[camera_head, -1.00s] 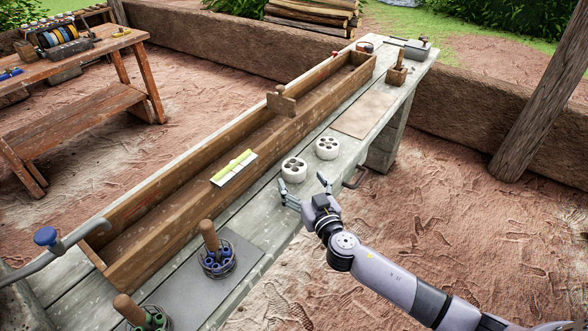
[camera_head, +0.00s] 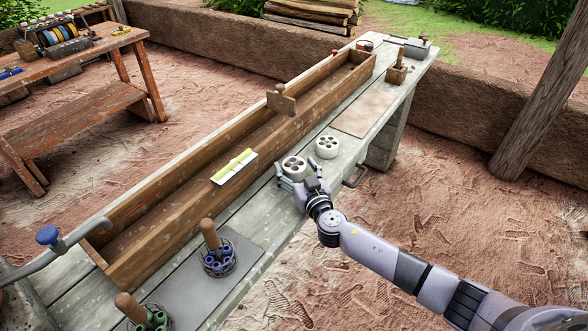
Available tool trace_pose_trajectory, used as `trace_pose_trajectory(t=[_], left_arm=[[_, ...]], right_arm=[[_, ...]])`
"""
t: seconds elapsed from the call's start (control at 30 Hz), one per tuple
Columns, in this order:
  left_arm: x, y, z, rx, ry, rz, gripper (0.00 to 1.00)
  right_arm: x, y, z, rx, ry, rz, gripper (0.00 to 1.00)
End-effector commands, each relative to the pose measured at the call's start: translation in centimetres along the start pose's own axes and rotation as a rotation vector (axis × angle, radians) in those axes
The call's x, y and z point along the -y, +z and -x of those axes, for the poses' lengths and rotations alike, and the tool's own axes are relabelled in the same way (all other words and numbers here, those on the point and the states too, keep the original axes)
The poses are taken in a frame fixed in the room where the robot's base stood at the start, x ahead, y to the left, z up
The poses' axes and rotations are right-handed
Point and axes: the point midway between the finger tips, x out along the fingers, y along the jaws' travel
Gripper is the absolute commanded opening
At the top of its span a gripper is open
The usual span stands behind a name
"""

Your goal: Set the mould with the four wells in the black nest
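Two pale round moulds with dark wells stand on the grey bench. The nearer mould (camera_head: 293,165) is partly hidden by my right gripper; the farther mould (camera_head: 327,146) stands free, up and to the right. Their wells are too small to count surely. My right gripper (camera_head: 296,173) is at the nearer mould, with a finger at either side of it. The fingers look apart; I cannot see contact. Two dark wire holders, one with blue pieces (camera_head: 218,265) and one with green pieces (camera_head: 152,320), are at the near end. I cannot tell which thing is the black nest. My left gripper is not in view.
A tan board (camera_head: 364,112) and a wooden block with a handle (camera_head: 396,74) are farther along. A dark grey mat (camera_head: 240,250) lies at the near end.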

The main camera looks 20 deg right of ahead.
Motion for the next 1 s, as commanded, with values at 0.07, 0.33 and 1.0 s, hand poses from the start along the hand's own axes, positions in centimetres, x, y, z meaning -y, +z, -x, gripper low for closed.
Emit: trace_pose_trajectory(t=[0.07,0.33,1.0], left_arm=[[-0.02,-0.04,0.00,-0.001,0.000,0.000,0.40],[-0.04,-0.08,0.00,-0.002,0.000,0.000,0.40],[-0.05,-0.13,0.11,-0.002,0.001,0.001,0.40]], right_arm=[[-0.02,0.00,0.01,0.000,0.000,0.000,0.64],[-0.03,0.01,0.02,0.000,0.000,0.000,0.46],[-0.04,-0.34,0.00,-0.002,0.001,0.000,0.15]])
